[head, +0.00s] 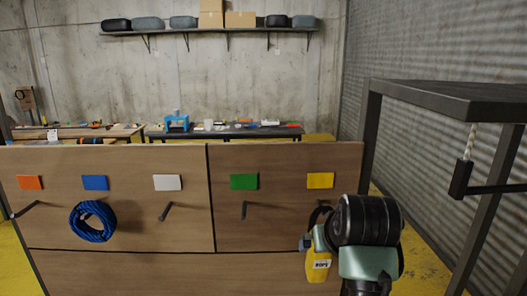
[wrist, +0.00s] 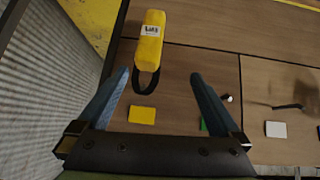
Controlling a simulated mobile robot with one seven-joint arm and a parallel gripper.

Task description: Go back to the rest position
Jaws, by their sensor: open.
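My gripper (wrist: 160,76) is open, its two blue-grey fingers apart in the wrist view with nothing between them in contact. In the head view my arm hides most of my gripper (head: 307,242) in front of the board. A yellow labelled bag (head: 322,265) hangs by a black strap below the yellow card (head: 320,180). The bag (wrist: 150,40) also shows in the wrist view, with its strap loop lying between the finger lines. The hook that bears it is hidden.
The wooden board (head: 120,265) carries coloured cards and hooks. A blue rope coil (head: 93,221) hangs below the blue card (head: 95,183). A dark metal frame (head: 450,98) with a hanging rope handle stands at right. A cluttered bench (head: 225,132) stands behind the board.

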